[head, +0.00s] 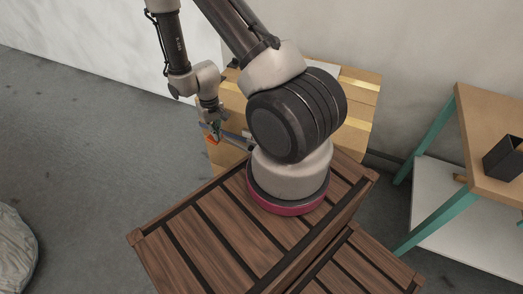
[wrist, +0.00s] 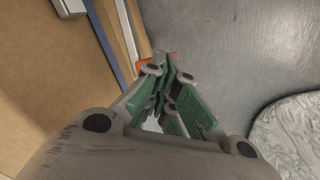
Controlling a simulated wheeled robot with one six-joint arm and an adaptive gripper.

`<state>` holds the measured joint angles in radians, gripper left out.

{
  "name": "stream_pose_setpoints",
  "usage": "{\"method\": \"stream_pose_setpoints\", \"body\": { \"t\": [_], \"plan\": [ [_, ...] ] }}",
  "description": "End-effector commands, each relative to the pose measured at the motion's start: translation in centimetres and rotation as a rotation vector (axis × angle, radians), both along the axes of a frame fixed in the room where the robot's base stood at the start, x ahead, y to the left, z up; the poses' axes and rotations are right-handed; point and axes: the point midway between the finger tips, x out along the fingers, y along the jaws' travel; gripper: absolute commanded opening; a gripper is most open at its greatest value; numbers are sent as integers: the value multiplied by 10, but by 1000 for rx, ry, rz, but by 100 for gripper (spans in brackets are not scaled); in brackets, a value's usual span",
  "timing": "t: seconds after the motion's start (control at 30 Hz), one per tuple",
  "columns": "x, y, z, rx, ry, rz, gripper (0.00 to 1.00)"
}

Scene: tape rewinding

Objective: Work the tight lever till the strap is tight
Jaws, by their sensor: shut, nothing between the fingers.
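My gripper (head: 212,122) is at the left side of a tan box (head: 235,105) behind my arm. In the wrist view my gripper (wrist: 176,75) has its green-padded fingers together and empty. A small orange-red part (head: 212,139) shows right at the fingertips in the head view. It also shows in the wrist view (wrist: 160,58), partly behind the fingers. I cannot tell whether the fingers touch it or whether it is the tight lever. A blue strap (wrist: 105,42) runs along the box side in the wrist view. My arm hides much of the box; the strap's tightness cannot be told.
A bench with teal legs and a wooden top (head: 481,130) stands at the right, with a black holder (head: 504,158) on it. A rumpled grey bag (head: 15,250) lies at the left. Grey floor (head: 85,130) is clear between the bag and the box.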

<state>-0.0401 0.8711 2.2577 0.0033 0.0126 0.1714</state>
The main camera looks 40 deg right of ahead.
Motion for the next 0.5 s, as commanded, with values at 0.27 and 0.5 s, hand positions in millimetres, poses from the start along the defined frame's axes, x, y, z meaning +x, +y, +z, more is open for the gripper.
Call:
{"method": "stream_pose_setpoints", "body": {
  "t": [0.27, 0.5],
  "plan": [
    [-1, 0, -15, 0, 2, 0, 0],
    [-1, 0, -27, 0, 2, 0, 0]
  ]
}}
